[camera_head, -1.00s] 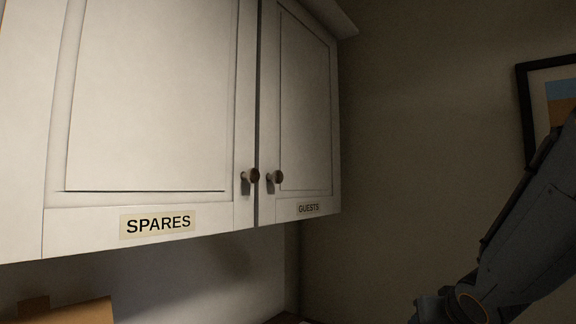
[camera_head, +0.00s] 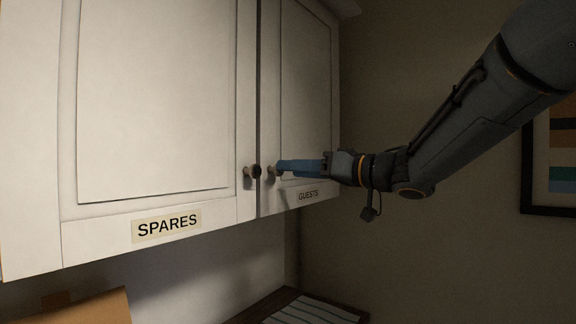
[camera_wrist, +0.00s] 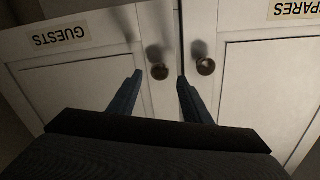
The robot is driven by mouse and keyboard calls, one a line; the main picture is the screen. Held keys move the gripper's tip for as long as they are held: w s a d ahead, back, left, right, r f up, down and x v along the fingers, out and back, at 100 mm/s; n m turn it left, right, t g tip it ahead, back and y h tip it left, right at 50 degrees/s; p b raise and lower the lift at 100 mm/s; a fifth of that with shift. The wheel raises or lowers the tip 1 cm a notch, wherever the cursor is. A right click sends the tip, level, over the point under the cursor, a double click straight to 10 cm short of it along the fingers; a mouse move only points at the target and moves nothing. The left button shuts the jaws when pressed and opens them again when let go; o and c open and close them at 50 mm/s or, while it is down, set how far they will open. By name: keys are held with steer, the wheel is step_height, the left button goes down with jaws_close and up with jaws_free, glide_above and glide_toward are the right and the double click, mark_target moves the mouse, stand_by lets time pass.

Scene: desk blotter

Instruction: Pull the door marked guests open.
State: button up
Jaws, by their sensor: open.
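The white door marked GUESTS (camera_head: 306,90) is the right one of two cupboard doors and is shut. Its small round knob (camera_head: 272,171) sits near its lower left edge. The GUESTS label (camera_head: 308,195) is below my gripper. Whether the fingers touch the knob cannot be told.
The SPARES door (camera_head: 155,100) is shut on the left, and its dark knob (camera_head: 253,171) is close beside the GUESTS knob. A framed picture (camera_head: 536,209) hangs on the right wall. A cardboard box (camera_head: 95,308) stands below the cupboard. Free room lies below the doors.

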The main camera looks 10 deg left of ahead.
steer(key=shift+p+x, duration=0.3)
steer(key=shift+x, duration=1.1)
